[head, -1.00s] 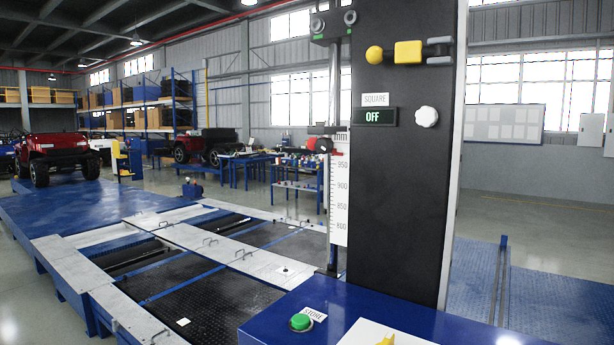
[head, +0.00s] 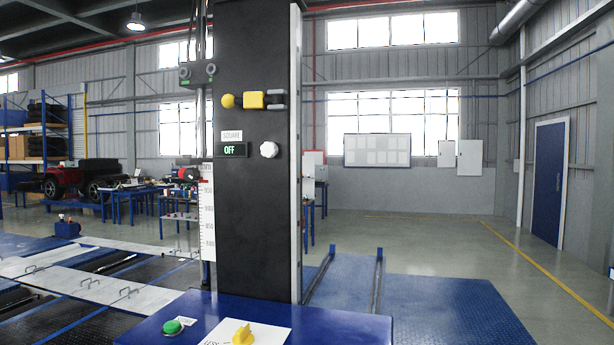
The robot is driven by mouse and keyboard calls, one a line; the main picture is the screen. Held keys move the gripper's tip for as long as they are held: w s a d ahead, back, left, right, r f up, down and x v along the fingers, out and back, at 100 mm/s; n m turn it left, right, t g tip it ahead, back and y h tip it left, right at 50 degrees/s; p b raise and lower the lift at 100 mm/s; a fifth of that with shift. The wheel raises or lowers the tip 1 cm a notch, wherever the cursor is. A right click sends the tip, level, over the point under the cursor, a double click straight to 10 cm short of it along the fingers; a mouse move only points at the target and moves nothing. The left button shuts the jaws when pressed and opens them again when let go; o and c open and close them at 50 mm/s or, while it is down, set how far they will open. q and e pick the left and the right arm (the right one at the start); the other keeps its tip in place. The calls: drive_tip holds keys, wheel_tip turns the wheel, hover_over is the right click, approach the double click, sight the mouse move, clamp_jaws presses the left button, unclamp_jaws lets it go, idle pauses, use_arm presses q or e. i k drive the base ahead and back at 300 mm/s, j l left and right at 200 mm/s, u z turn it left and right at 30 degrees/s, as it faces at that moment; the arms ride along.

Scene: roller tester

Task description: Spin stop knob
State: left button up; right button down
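No label reading "stop" shows in the head view, so I cannot tell for sure which knob is the stop knob. A white lobed knob (head: 269,149) sits on the front of the black column (head: 257,220), right of a small display (head: 233,150) reading OFF under a SQUARE label. A red round knob (head: 188,174) sits at the column's left, by the top of a white scale (head: 207,215). A yellow knob (head: 243,335) stands on a white plate on the blue console, partly cut off by the bottom edge. Neither gripper is in view.
A yellow ball-ended handle (head: 229,101) with a yellow block is on the upper column. A green button (head: 172,327) is on the blue console top (head: 340,325). Blue floor plates with rails (head: 440,300) lie to the right. Open floor and a blue door (head: 549,182) are beyond.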

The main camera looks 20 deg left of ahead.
sight(193, 175)
drive_tip(key=j+z, duration=0.3)
drive_tip(key=z, duration=0.15)
drive_tip(key=j+z, duration=0.65)
drive_tip(key=z, duration=0.2)
drive_tip(key=k+j+z, duration=0.1)
drive_tip(key=j+z, duration=0.15)
drive_tip(key=z, duration=0.2)
